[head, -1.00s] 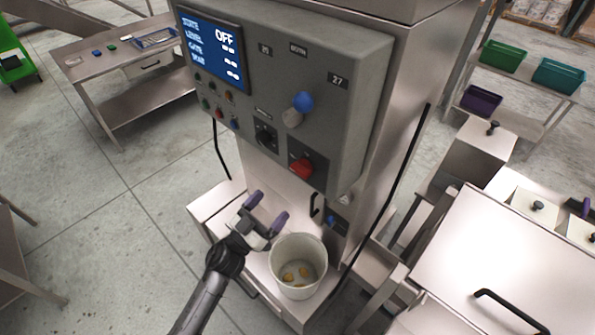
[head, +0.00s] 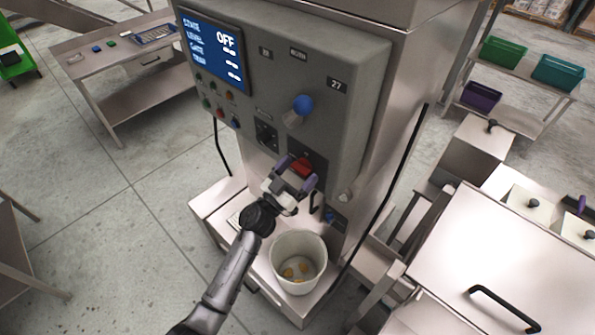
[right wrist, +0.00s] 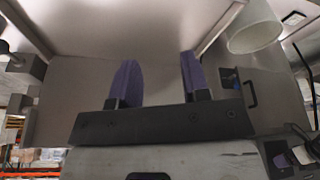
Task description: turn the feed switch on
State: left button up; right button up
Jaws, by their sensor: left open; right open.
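A grey control panel (head: 345,60) carries a screen (head: 215,50) that reads OFF on its top line. Low on the panel is a red rotary knob (head: 303,165); the label beside it is too small to read, so I cannot confirm it is the feed switch. My left gripper (head: 295,173) is open in front of the red knob, its purple fingers to either side of it; I cannot tell whether they touch it. The gripper hides the knob's lower part. My right gripper (right wrist: 158,84) is open and empty in the right wrist view.
A blue-tipped lever (head: 302,104) and a black switch (head: 266,135) sit above the red knob. A white bucket (head: 299,240) with a few yellow pieces stands below the panel. A steel lidded bench (head: 510,250) is at right.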

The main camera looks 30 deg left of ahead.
pick_arm(q)
jog(key=c, duration=0.9)
